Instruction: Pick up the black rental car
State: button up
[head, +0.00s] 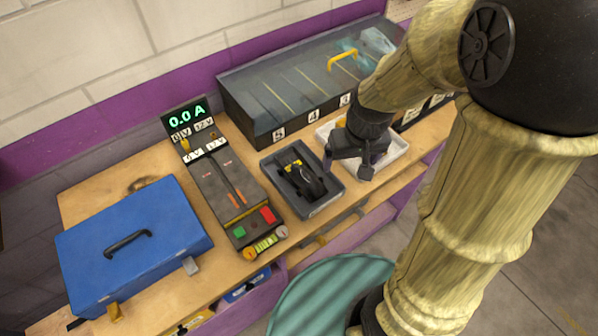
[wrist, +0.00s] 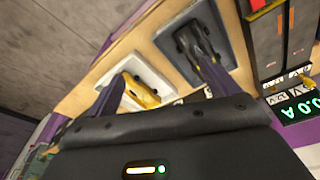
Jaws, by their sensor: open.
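The black car (head: 303,180) lies in a dark grey tray (head: 325,208) near the middle of the bench. It also shows in the wrist view (wrist: 193,42), partly behind the finger on the right. My gripper (head: 347,166) is open and empty, with fingers pointing down. It hangs over the white tray (head: 397,160), just right of the dark tray and apart from the black car. In the wrist view my two fingers (wrist: 160,88) stand wide apart, with a yellow car (wrist: 141,91) in the white tray showing between them.
A control panel (head: 218,178) reading 0.0 A stands left of the dark tray. A blue case (head: 130,245) sits at the far left. A long glass-topped case (head: 290,95) with numbered lanes and a yellow handle (head: 342,58) stands behind. A teal round stool (head: 330,290) is in front.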

jog(key=w+a+r+n+g+p, duration=0.1)
jog(key=w+a+n+g+p, duration=0.1)
jog(key=w+a+n, duration=0.3)
jog(key=w+a+p, duration=0.1)
jog(key=w+a, duration=0.2)
jog(key=a, duration=0.2)
jog(key=shift+w+a+r, duration=0.2)
jog(key=shift+w+a, duration=0.05)
jog(key=shift+w, duration=0.1)
jog(key=shift+w, duration=0.1)
jog(key=p, duration=0.3)
send_over(299, 168)
jog(key=f, duration=1.1)
jog(key=shift+s+d+f, duration=0.2)
jog(key=shift+s+d, duration=0.05)
jog(key=shift+d, duration=0.1)
jog(key=shift+f, duration=0.4)
jog(key=shift+w+f, duration=0.1)
jog(key=shift+w+a+f+p, duration=0.15)
jog(key=shift+f+p, duration=0.55)
jog(key=shift+f, duration=0.55)
jog(key=shift+s+a+f+p, duration=0.15)
jog(key=shift+f+p, duration=0.5)
jog(key=shift+f, duration=0.6)
jog(key=shift+w, duration=0.1)
